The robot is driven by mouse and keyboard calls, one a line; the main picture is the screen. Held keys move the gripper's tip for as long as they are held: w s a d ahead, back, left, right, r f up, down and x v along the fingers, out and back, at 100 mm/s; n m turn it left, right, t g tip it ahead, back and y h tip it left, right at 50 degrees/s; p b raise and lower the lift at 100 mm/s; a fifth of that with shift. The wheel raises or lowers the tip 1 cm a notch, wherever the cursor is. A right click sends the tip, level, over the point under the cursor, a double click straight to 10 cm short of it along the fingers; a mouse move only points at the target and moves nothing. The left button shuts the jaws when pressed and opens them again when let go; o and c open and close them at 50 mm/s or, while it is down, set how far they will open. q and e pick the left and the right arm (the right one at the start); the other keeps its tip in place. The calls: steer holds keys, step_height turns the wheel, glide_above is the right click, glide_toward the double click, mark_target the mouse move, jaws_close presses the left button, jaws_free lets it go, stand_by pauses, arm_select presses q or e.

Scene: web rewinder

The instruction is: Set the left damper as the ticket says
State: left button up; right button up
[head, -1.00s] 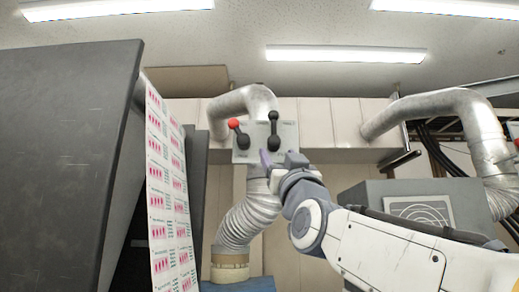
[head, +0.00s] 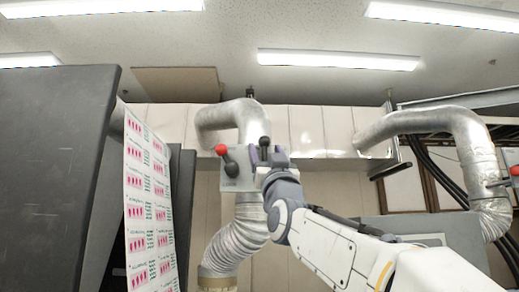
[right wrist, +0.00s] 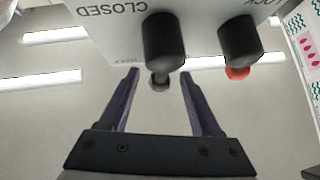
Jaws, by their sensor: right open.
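The left damper's plate (head: 237,183) is on the bent silver duct in the middle of the head view. It carries a black-knobbed lever (head: 265,143) standing about upright and a red-knobbed lever (head: 221,150) tilted left. My right gripper (head: 265,156) is at the plate, over the black lever's lower part. In the right wrist view it is open (right wrist: 160,78), with the black lever (right wrist: 164,42) between its fingertips; contact cannot be told. The plate (right wrist: 110,25) there reads CLOSED and LOCK upside down. The red-knobbed lever (right wrist: 238,45) is outside the fingers. No ticket is readable.
A dark machine panel (head: 50,170) and a printed web (head: 148,205) stand at the left. A second silver duct (head: 440,122) at the right has another red knob (head: 515,171) at the picture's edge. A flexible duct (head: 235,245) hangs below the left plate.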

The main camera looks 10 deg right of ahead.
jaws_close()
stand_by(1.5)
